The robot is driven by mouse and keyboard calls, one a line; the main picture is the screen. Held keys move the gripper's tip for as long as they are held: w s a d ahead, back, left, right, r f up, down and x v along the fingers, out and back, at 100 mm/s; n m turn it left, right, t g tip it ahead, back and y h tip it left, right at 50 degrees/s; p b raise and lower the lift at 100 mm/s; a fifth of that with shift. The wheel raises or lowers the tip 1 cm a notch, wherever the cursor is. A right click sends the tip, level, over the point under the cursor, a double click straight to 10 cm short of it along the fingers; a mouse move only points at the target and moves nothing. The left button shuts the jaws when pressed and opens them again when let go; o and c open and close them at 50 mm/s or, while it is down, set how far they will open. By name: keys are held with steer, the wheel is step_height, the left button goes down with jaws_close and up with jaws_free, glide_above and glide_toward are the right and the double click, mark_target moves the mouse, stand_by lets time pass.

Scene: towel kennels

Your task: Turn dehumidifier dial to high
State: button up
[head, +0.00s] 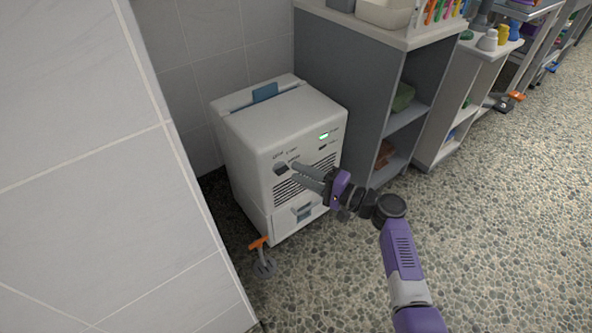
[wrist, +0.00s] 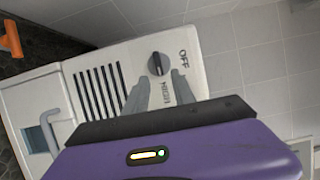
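The dehumidifier (head: 250,128) is a white box by the tiled wall, with a green-lit display on its front. Its dark round dial (wrist: 158,64) shows in the wrist view, with the labels OFF and HIGH printed beside it. A light mark runs across the dial, but I cannot tell exactly which setting it points to. My gripper (head: 297,172) is at the front panel in the head view, partly covering the dial area. In the wrist view my gripper (wrist: 160,73) is open, with one fingertip on each side of the dial; contact cannot be told.
Grey shelving (head: 340,75) stands close to the right of the dehumidifier. A tiled wall (head: 90,150) rises close on the left. A drawer with a handle (head: 301,212) is below the vents. Pebbled floor (head: 500,220) is clear at right.

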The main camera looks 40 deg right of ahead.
steer(key=p+v, duration=0.1)
steer(key=v, duration=0.5)
stand_by(0.4)
